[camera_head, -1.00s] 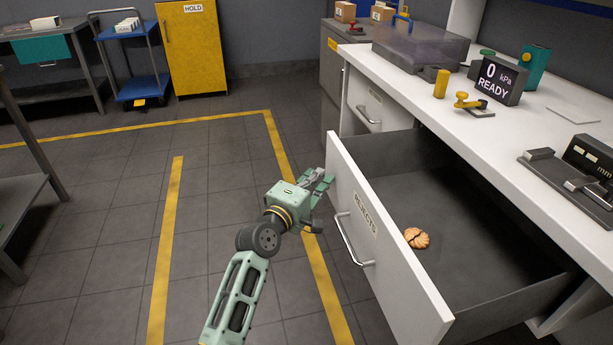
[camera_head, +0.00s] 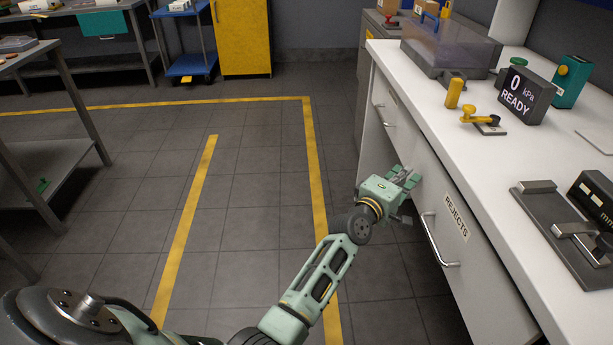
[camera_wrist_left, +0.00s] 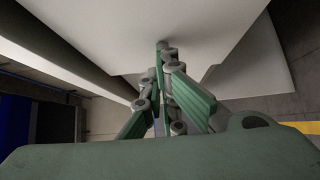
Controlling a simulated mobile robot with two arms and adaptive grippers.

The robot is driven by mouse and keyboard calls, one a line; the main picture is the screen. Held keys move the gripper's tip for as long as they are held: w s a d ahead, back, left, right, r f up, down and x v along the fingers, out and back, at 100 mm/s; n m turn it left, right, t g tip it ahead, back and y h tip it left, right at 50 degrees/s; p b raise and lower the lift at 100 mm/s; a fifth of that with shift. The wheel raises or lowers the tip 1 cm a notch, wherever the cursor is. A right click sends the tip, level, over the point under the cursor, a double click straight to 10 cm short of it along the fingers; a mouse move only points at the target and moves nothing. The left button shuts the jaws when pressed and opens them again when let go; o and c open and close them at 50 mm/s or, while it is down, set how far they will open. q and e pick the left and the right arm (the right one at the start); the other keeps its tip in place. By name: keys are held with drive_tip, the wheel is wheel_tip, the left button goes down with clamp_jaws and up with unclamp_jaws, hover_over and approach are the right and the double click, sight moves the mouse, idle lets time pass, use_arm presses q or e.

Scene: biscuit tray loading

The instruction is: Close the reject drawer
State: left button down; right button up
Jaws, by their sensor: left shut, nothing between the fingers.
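The reject drawer (camera_head: 480,262), a white front with a REJECTS label, sits under the right-hand counter in the head view. Its front is in line with the cabinet or very near it, and its inside is hidden. Its metal bar handle (camera_head: 437,242) is on the front. My left gripper (camera_head: 408,178) is at the drawer front's far end, near the white panel. In the left wrist view its fingers (camera_wrist_left: 165,60) are together and empty, pointing at a white panel (camera_wrist_left: 200,25); I cannot tell whether they touch it. My right gripper is not in view.
The white counter (camera_head: 430,110) above carries a pressure display (camera_head: 522,95), a yellow-handled clamp (camera_head: 478,118) and a gauge (camera_head: 590,200). Another drawer handle (camera_head: 382,115) is farther along. The tiled floor (camera_head: 250,200) left of my arm is clear.

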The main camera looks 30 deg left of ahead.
use_arm(q)
drive_tip(key=shift+w+d, duration=0.5)
drive_tip(key=shift+d, duration=0.15)
drive_tip(key=shift+s+a, duration=0.1)
drive_tip(key=s+a, duration=0.2)
drive_tip(key=s, duration=0.9)
drive_tip(key=shift+s, duration=0.4)
